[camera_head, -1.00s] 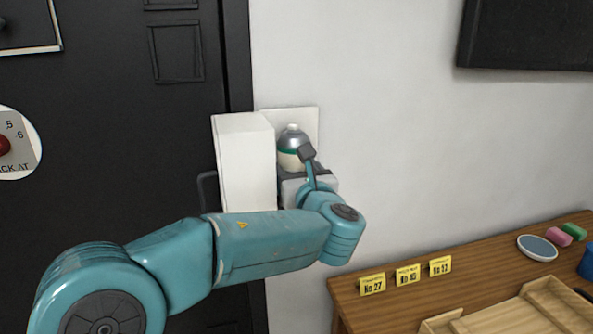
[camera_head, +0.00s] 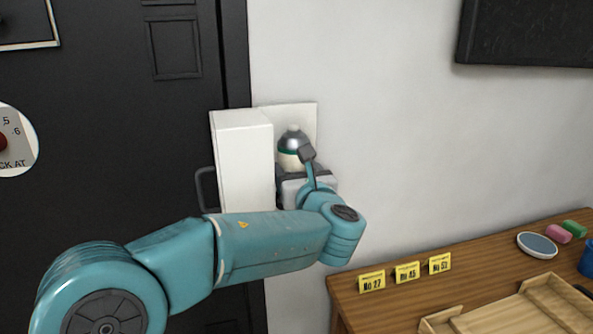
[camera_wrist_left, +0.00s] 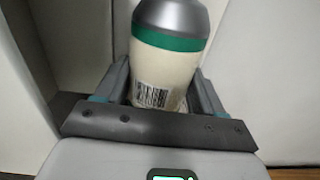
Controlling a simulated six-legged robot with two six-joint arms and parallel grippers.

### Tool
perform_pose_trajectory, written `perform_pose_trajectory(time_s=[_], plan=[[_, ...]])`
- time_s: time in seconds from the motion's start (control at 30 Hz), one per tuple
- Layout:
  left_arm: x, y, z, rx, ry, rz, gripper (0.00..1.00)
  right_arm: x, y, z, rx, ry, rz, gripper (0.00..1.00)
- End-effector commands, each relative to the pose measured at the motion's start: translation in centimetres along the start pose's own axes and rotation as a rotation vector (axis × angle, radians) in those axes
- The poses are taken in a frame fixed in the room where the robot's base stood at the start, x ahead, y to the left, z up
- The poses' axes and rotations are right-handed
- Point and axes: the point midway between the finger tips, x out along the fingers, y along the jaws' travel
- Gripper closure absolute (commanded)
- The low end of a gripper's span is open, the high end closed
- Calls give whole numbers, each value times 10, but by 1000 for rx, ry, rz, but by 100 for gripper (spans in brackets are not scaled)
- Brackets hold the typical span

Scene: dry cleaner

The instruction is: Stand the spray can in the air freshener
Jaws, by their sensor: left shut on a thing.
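The spray can (camera_head: 291,154) is cream with a green band, a grey shoulder and a white top. It stands upright in front of the white back plate of the air freshener (camera_head: 304,117), whose open white cover (camera_head: 243,165) is to its left. My left gripper (camera_head: 294,168) is shut on the can. In the left wrist view the can (camera_wrist_left: 168,62) sits between the fingers of the gripper (camera_wrist_left: 165,95), barcode facing the camera. The can's foot is hidden, so I cannot tell whether it rests on anything. My right gripper is not in view.
A dark door with a handle (camera_head: 205,188) is at the left. A wooden counter (camera_head: 470,272) at lower right bears yellow number cards (camera_head: 407,272), a wooden tray (camera_head: 545,290), a round dish (camera_head: 537,245) and small coloured blocks.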

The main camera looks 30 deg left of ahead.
Motion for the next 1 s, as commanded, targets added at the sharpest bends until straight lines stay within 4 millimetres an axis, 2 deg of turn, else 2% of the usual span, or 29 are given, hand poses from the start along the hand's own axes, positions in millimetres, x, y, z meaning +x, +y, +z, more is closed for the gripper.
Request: perform_pose_trajectory(time_s=[0.5, 1.0], plan=[[0, 0, -2, -1, -1, 0, 75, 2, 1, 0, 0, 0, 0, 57], [0, 1, -17, -1, -1, 0, 75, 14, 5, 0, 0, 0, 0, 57]])
